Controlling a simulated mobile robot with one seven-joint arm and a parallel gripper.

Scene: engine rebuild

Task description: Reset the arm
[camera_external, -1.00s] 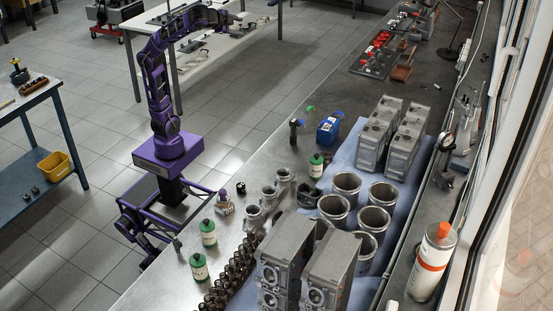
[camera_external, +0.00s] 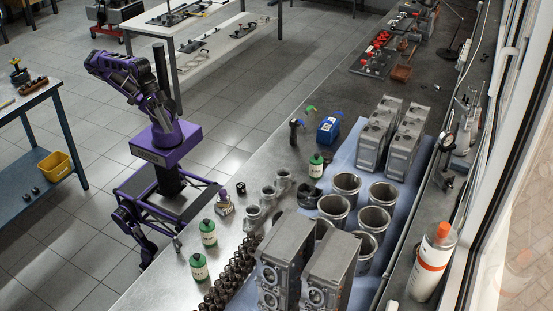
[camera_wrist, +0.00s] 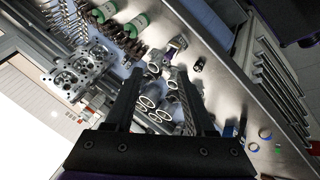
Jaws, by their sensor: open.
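My arm (camera_external: 121,76) is purple and black. In the external view it stands on my base between the blue workbench and the long metal bench, folded back above the base with its upper links to the left. My gripper (camera_wrist: 160,76) shows in the wrist view as two dark fingers standing well apart with nothing between them. Its fingertips are hard to make out in the external view. Behind the fingers, the wrist view shows several metal cylinder sleeves (camera_wrist: 149,102) on the bench, apart from the fingers.
The long metal bench (camera_external: 240,170) on the right holds green-labelled bottles (camera_external: 208,234), engine blocks (camera_external: 332,268) and a blue box (camera_external: 328,130). A blue workbench (camera_external: 60,128) with a yellow bin (camera_external: 55,166) stands left. A white table (camera_external: 222,52) stands behind. Tiled floor around me is clear.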

